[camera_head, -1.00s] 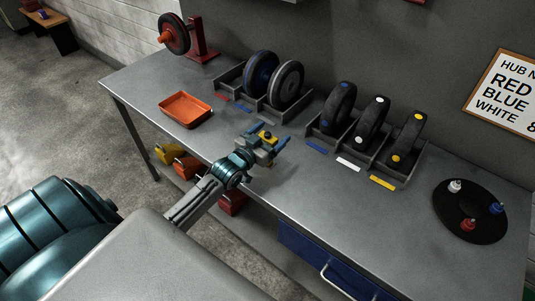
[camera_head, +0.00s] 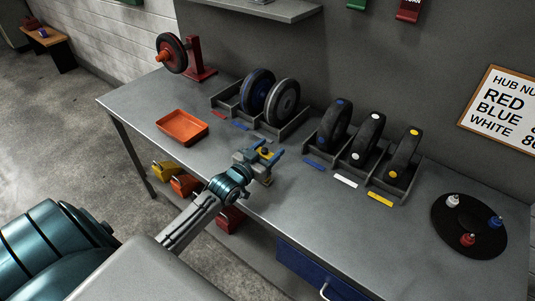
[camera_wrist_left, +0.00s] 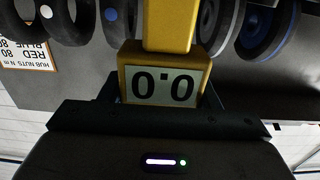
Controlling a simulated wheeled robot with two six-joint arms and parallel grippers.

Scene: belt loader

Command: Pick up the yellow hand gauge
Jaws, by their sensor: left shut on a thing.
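The yellow hand gauge (camera_wrist_left: 168,60) fills the middle of the left wrist view, its display reading 0.0 upside down. My left gripper (camera_head: 266,154) is shut on the gauge, over the front part of the grey bench. I cannot tell whether the gauge touches the bench top. My right gripper is not in view.
An orange tray (camera_head: 182,127) lies to the left on the bench (camera_head: 290,205). Racks with several wheels (camera_head: 369,137) stand along the back. A black disc (camera_head: 488,243) with coloured pegs lies at the right. A red stand (camera_head: 197,60) holds a wheel at the far left.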

